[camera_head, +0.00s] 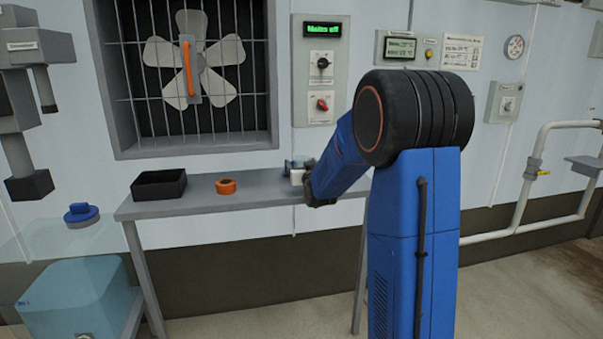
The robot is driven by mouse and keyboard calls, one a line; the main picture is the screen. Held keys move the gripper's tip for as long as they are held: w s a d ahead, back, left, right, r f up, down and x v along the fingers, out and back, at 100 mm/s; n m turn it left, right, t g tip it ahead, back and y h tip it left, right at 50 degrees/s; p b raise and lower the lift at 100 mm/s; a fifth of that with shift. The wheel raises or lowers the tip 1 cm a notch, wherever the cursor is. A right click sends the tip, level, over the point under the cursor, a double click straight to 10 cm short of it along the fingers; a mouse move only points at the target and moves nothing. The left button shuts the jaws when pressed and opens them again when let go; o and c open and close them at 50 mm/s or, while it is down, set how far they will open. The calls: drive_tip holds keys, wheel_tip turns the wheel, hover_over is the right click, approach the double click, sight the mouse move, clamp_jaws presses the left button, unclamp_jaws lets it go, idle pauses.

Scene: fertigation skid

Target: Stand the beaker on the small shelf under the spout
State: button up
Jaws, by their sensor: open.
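My gripper (308,183) is at the end of my blue arm, low over the back right of the grey bench, pointing left and partly hidden by the arm. It is open. A small whitish piece (296,177) and a grey-blue piece (289,164) show right beside it; I cannot tell whether either is the beaker, or whether they touch the gripper. No beaker shows clearly.
The grey bench (215,204) also carries a black open box (159,186) and an orange ring (226,186). White pipes with a yellow valve (543,172) run along the right wall. A barred fan (190,60) is behind the bench.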

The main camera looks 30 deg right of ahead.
drive_tip(key=c, duration=1.2)
drive_tip(key=shift+o, duration=0.2)
